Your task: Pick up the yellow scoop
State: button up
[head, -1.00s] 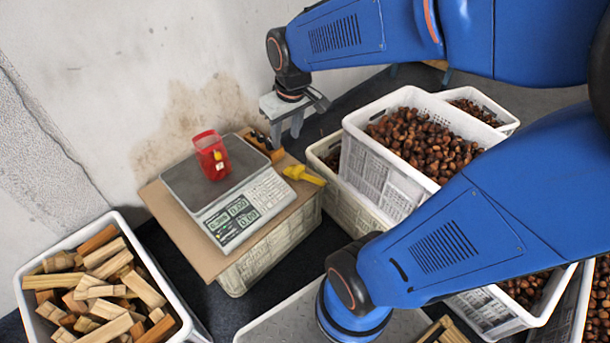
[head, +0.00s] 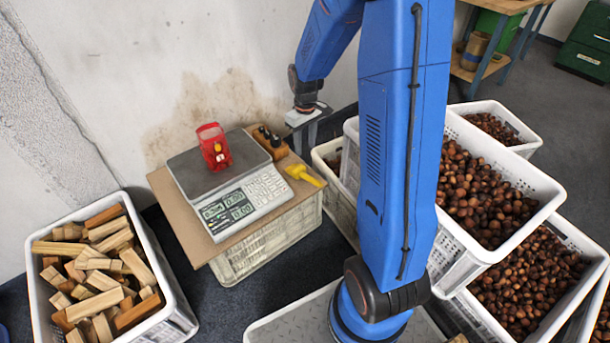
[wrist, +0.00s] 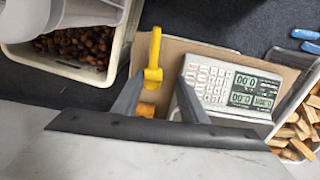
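The yellow scoop (head: 304,175) lies on the right part of the brown board, beside the scale. In the wrist view the scoop (wrist: 154,62) shows between and beyond my fingers, apart from them. My gripper (wrist: 158,100) is open with nothing held between its fingers. In the head view my gripper (head: 304,130) hangs behind the scoop and above it, near the wall. An orange-brown piece shows between the fingers in the wrist view; I cannot tell what it is.
A scale (head: 236,200) bearing a red container (head: 213,146) stands left of the scoop. A wooden block with dark pegs (head: 270,146) sits just behind it. Chestnut crates (head: 510,226) stand at right, a crate of wood pieces (head: 172,300) at left.

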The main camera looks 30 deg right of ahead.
notch_tip(320, 180, down, 2)
jog(key=d, duration=0.1)
send_near(308, 176)
jog(key=f, duration=0.5)
jog(key=shift+s+a+f, duration=0.1)
jog(key=shift+a, duration=0.15)
jog(key=shift+d+f, duration=0.15)
jog(key=shift+f, duration=1.3)
jog(key=shift+d+f, duration=0.1)
jog(key=shift+f, duration=1.4)
jog(key=shift+c, duration=0.3)
grip_shut()
